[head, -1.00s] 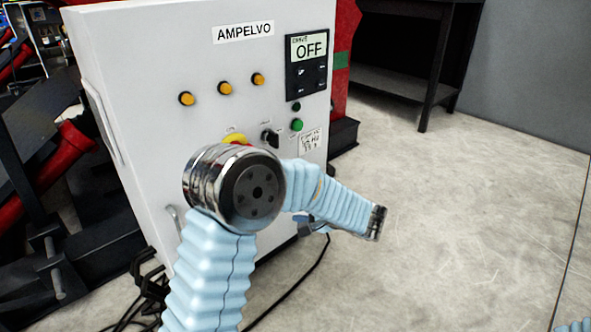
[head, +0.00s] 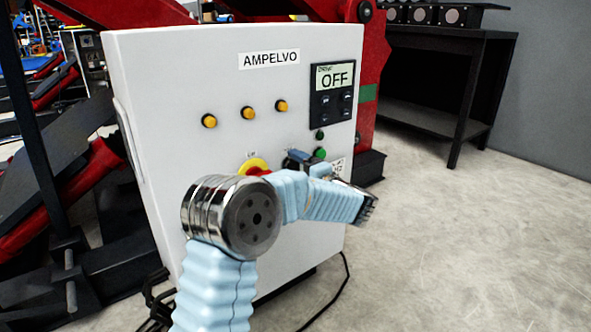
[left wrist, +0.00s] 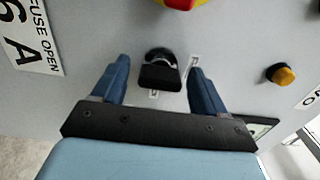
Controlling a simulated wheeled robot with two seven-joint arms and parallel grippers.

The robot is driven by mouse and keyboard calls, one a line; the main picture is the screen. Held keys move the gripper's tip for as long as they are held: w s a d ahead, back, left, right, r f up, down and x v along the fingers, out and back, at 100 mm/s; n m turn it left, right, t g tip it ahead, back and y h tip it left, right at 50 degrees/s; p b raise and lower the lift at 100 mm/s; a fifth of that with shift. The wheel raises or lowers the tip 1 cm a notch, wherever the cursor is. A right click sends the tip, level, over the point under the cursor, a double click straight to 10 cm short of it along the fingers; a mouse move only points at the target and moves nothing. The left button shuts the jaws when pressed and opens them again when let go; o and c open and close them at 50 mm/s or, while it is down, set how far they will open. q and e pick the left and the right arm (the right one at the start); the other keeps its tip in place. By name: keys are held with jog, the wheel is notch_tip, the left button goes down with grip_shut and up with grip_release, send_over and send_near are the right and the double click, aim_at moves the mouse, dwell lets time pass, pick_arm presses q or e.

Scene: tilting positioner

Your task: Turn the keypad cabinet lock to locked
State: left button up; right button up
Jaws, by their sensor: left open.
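The white cabinet (head: 170,110) carries a black keypad panel (head: 333,92) whose display reads OFF. In the left wrist view, a black rotary knob (left wrist: 160,76) with small labels beside it is on the cabinet face; I take it as the lock. My left gripper (head: 308,163) is at the cabinet front; it also shows in the left wrist view (left wrist: 158,68). Its two blue fingers are open, one each side of the knob, with gaps on both sides. In the head view the gripper largely hides the knob. My right gripper is not in view.
A red emergency stop on a yellow ring (head: 256,166) is left of the gripper. Green buttons (head: 320,153) sit below the keypad, and several orange lamps (head: 248,112) are higher up. A dark bench (head: 440,80) stands behind right. The right floor is clear.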

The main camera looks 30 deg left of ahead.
pick_arm(q)
jog(key=shift+w+a, duration=0.15)
jog(key=shift+a, duration=0.2)
jog(key=c, duration=1.1)
jog(key=shift+o, duration=0.2)
